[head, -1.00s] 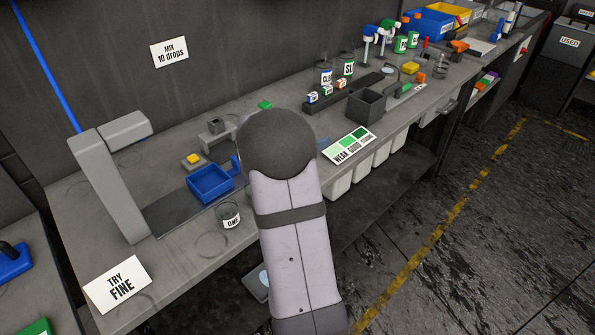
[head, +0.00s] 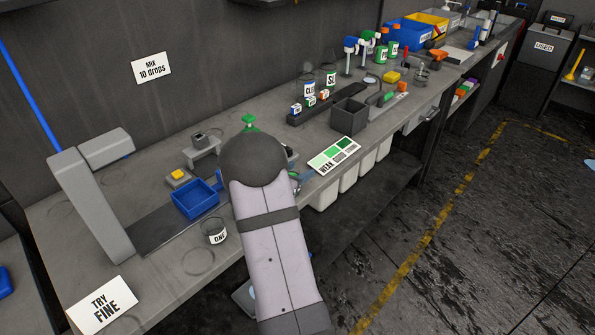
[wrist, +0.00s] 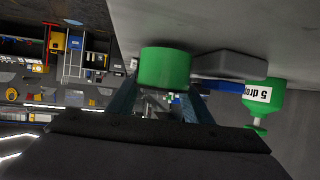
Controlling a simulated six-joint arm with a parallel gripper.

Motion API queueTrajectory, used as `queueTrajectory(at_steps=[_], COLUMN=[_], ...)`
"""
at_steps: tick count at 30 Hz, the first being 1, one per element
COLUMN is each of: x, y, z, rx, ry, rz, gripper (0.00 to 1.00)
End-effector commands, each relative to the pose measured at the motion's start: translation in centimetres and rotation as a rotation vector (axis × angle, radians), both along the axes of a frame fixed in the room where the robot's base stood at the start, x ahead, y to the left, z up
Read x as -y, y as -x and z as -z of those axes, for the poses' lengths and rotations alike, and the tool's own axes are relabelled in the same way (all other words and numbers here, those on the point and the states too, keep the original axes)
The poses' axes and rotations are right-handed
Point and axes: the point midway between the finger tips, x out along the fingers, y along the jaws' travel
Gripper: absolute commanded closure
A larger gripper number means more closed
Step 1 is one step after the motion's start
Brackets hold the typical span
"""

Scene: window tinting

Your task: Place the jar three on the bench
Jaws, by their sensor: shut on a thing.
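In the wrist view, my gripper (wrist: 157,105) is shut on a green cylinder (wrist: 165,68). No label shows on it, so I cannot tell whether it is jar three. My arm hides most of the gripper in the head view. A jar labelled ONE (head: 216,231) stands on the grey bench (head: 166,262), in front of a blue tray (head: 195,200). No label reading three can be read. A green bottle labelled "5 drop" (wrist: 262,95) shows at right in the wrist view, apart from the held cylinder.
Dark ring marks (head: 198,262) lie on bare bench by jar ONE. A grey stand (head: 92,205), a yellow button block (head: 177,178) and a TRY FINE card (head: 104,304) are at left. A green shade card (head: 334,155) and dark box (head: 350,117) are at right.

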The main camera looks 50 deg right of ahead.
Motion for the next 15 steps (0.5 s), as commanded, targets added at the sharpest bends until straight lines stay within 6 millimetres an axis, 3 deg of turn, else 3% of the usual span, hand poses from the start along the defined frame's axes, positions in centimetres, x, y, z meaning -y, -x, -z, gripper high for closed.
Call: queueTrajectory(at_steps=[9,10,15], x=[0.0,0.0,0.0], y=[-0.01,-0.01,-0.03], z=[0.35,0.27,0.24], rx=[0.001,0.001,0.001], ry=[0.0,0.0,0.0], rz=[0.0,0.0,-0.001], gripper=[0.78,0.47,0.47])
